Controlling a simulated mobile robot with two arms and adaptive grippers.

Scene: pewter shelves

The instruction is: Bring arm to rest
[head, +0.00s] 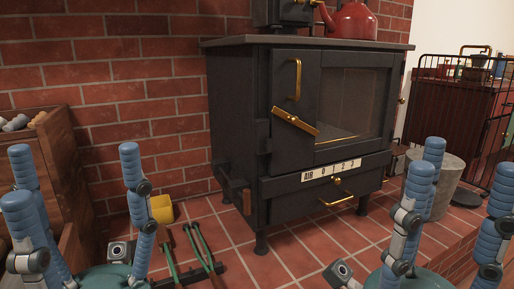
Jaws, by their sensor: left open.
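My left gripper (74,172) is at the lower left, its blue fingers pointing up and spread wide apart with nothing between them. It is in front of the wooden crate and the brick wall. My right gripper (461,170) is at the lower right, its blue fingers also up and spread apart. It is in front of the grey cylinder and the tiled hearth, and I see nothing held in it. The lower parts of both grippers reach the bottom edge of the view.
A black stove (235,125) stands in the middle, with a red kettle (352,21) on top. A wooden crate (62,150) is at left. A yellow container (162,209) and green-handled tools (170,259) are low left. A grey cylinder (446,192) and dark wire rack (436,118) are at right.

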